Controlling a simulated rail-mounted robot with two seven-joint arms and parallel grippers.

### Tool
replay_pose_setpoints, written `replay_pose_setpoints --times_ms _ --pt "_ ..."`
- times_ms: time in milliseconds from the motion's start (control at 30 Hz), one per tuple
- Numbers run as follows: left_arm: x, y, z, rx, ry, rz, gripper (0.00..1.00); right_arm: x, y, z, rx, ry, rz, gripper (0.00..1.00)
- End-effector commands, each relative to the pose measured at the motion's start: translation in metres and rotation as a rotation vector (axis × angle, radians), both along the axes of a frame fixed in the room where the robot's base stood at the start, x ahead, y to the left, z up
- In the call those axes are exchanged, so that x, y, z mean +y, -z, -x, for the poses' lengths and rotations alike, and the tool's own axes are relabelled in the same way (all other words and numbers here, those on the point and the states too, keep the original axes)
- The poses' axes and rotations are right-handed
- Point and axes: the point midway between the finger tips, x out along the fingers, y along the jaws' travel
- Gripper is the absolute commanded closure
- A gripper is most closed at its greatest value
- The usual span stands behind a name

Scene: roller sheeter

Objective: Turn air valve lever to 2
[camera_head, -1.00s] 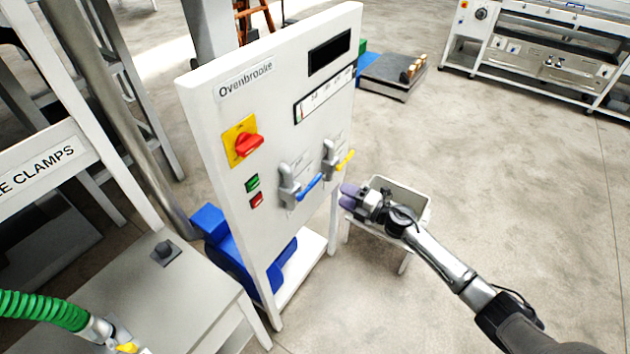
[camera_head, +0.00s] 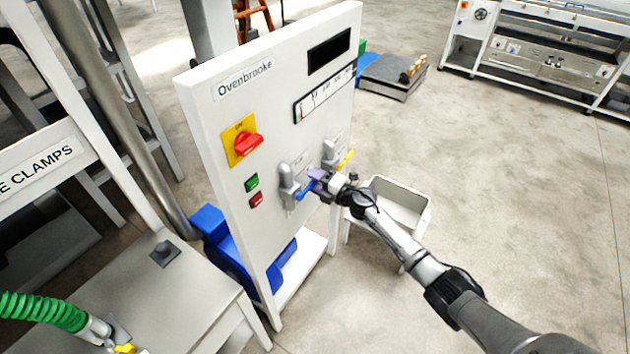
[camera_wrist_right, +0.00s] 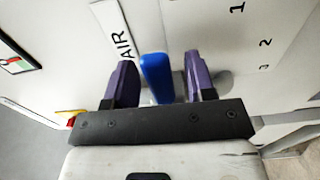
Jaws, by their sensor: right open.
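The air valve lever has a blue handle (camera_head: 304,190) on a grey valve body (camera_head: 287,186), on the front of the white panel. In the right wrist view the blue handle (camera_wrist_right: 157,78) stands between my two purple fingers, beside the AIR label (camera_wrist_right: 122,38). The numbers 1 and 2 (camera_wrist_right: 265,42) are printed to its right. My right gripper (camera_head: 317,180) is open around the handle, with a gap visible on each side; it also shows in the right wrist view (camera_wrist_right: 160,82). Which number the lever points at cannot be told. My left gripper is out of view.
A second valve with a yellow handle (camera_head: 346,159) sits close to the right of the gripper. A red rotary switch (camera_head: 247,143) and green and red buttons are on the panel's left. A white bin (camera_head: 404,217) stands beneath my right arm.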

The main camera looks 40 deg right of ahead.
Motion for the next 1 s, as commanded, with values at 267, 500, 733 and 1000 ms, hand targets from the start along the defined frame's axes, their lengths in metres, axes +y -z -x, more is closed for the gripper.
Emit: replay_pose_setpoints --times_ms 267,500,733,1000 --pt "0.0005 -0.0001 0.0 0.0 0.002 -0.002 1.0 0.0 0.0 0.0001 0.0 0.0 0.0 0.61" --pt "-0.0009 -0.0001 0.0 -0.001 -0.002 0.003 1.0 -0.0001 0.0 0.0003 0.0 0.0 0.0 0.83" --pt "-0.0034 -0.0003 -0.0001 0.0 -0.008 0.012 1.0 -0.0002 0.0 0.0003 0.0 0.0 0.0 1.0" --pt "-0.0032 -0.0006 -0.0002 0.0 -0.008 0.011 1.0 -0.0003 0.0004 0.0003 0.002 0.0 -0.006 1.0"
